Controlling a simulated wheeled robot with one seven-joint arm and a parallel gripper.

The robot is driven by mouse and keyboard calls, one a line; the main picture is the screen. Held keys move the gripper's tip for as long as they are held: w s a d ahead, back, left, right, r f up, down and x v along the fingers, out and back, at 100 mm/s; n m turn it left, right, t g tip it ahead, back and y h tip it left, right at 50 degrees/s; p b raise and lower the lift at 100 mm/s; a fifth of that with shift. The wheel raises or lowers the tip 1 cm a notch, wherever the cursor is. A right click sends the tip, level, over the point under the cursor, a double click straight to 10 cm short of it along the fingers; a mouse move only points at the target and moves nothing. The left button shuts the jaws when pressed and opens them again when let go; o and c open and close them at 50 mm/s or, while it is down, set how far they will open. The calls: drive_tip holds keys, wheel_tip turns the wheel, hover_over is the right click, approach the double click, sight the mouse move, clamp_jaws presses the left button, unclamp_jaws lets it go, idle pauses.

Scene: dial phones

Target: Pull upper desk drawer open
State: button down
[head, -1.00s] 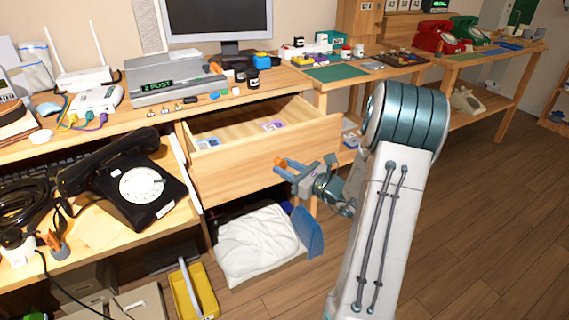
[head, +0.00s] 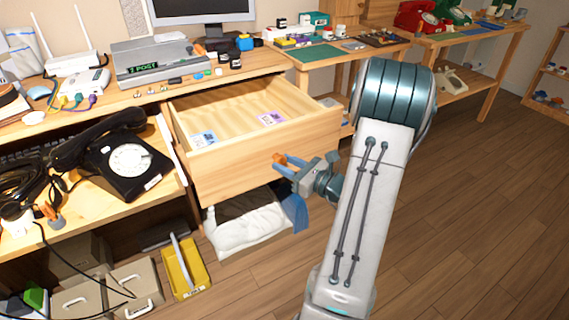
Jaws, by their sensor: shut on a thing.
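The upper desk drawer (head: 225,172) is a light wooden drawer, pulled well out from under the desk top. Its inside shows, with two small labelled packets (head: 271,118) lying on its floor. My gripper (head: 282,162) is at the drawer's front face, right of its middle. Its blue fingers are shut on the orange-brown drawer handle (head: 280,158), which the fingers partly hide. My arm reaches in from the lower right.
A black dial phone (head: 130,165) stands on a shelf left of the drawer. A yellow tray (head: 186,270) lies on the floor. Wooden floor at the right is clear.

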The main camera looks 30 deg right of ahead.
drive_tip(key=c, duration=1)
unclamp_jaws()
drive_tip(key=p+v, duration=0.2)
drive_tip(key=v, duration=1.1)
drive_tip(key=shift+s+d+p, duration=0.1)
drive_tip(key=shift+s+p, duration=0.3)
